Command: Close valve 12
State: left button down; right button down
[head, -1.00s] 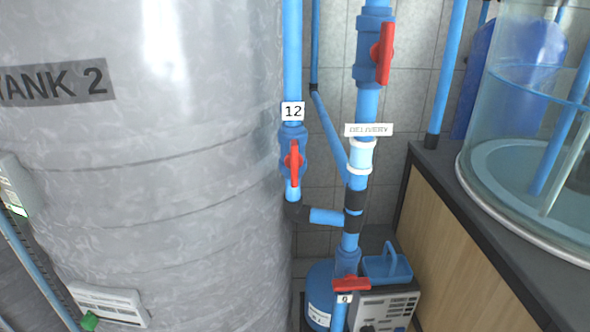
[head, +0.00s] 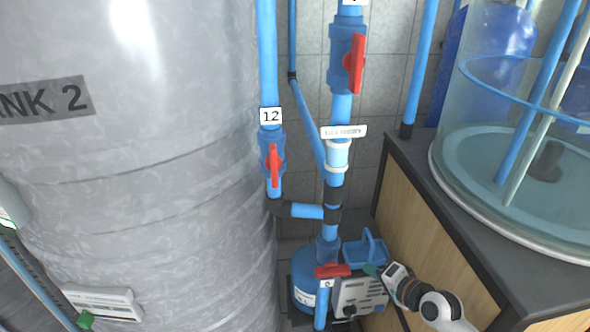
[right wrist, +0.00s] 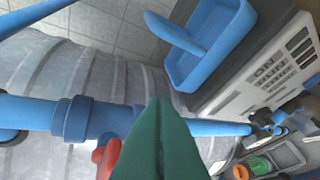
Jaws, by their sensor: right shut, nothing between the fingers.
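Valve 12 is a blue valve body with a red handle (head: 273,166) on a vertical blue pipe beside the tank. The handle points up and down, along the pipe. A white tag reading 12 (head: 271,116) sits just above it. My right gripper (head: 371,270) has green fingers, is shut and empty, and is low and to the right of valve 12, near the blue basket. In the right wrist view its fingers (right wrist: 160,138) are pressed together, with a red handle (right wrist: 106,158) partly behind them; I cannot tell which valve that is. My left gripper is not in view.
The big grey tank (head: 150,190) fills the left. The delivery pipe, with another red handle (head: 356,64), stands right of valve 12. Below are a low red-handled valve (head: 332,270) and a blue basket (head: 364,252). A counter (head: 440,190) with a clear tank stands right.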

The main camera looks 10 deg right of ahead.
aim_at(274, 166)
jog(key=s+a+r+y+p, duration=0.1)
jog(key=s+a+r+y, duration=0.15)
jog(key=r, duration=0.65)
jog(key=s+a+r+t+y, duration=0.1)
jog(key=a+r+y, duration=0.15)
jog(key=r, duration=0.65)
jog(key=s+a+r+y+p, duration=0.1)
jog(key=a+r+y, duration=0.15)
jog(key=r, duration=0.75)
jog(key=s+a+p+x, duration=0.2)
jog(key=x, duration=1.1)
jog(key=shift+a+f, duration=0.25)
jog(key=shift+f, duration=0.05)
